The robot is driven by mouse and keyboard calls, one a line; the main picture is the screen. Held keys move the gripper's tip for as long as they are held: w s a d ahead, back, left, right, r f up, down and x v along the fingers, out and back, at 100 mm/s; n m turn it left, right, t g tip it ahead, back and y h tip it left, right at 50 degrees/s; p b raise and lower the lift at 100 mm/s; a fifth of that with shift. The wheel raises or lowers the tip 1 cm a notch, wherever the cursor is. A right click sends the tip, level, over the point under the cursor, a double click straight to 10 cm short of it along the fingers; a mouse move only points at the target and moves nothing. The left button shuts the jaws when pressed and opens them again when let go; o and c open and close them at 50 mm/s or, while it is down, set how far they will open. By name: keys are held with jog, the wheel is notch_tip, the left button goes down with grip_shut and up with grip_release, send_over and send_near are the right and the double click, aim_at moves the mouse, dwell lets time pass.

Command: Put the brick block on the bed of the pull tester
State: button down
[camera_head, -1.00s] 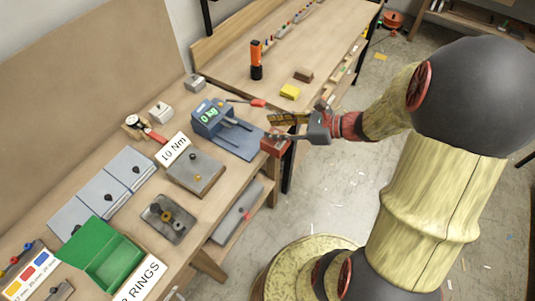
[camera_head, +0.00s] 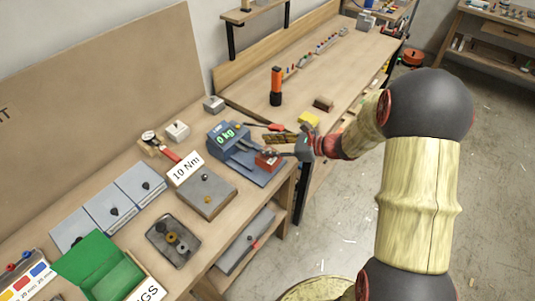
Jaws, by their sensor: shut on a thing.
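The pull tester (camera_head: 222,137) is a blue device with a green display reading 0 kg. It stands near the bench's right edge, with its flat blue bed (camera_head: 272,177) stretching to the right. My gripper (camera_head: 275,152) reaches in from the right and is shut on the red brick block (camera_head: 267,161). The block is over the bed, near the tester's grey arms. Whether its underside touches the bed cannot be told from this view. The fingertips are small and partly hidden against the block.
A grey block with a 10 Nm card (camera_head: 206,194), a dark tray of rings (camera_head: 174,242) and an open green box (camera_head: 98,266) lie nearer. Behind are a red-handled screwdriver (camera_head: 273,126), an orange torch (camera_head: 276,86) and a yellow block (camera_head: 309,120). Open floor lies right.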

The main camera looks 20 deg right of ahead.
jog(key=f+b, duration=0.1)
jog(key=f, duration=0.1)
jog(key=w+f, duration=0.1)
jog(key=f, duration=0.1)
jog(key=shift+a+b, duration=0.1)
jog(key=shift+b, duration=0.25)
jog(key=shift+r, duration=0.1)
jog(key=shift+s, duration=0.1)
jog(key=c, duration=1.7)
grip_release()
jog(key=shift+f, duration=0.2)
jog(key=o, duration=0.5)
jog(key=shift+r, duration=0.1)
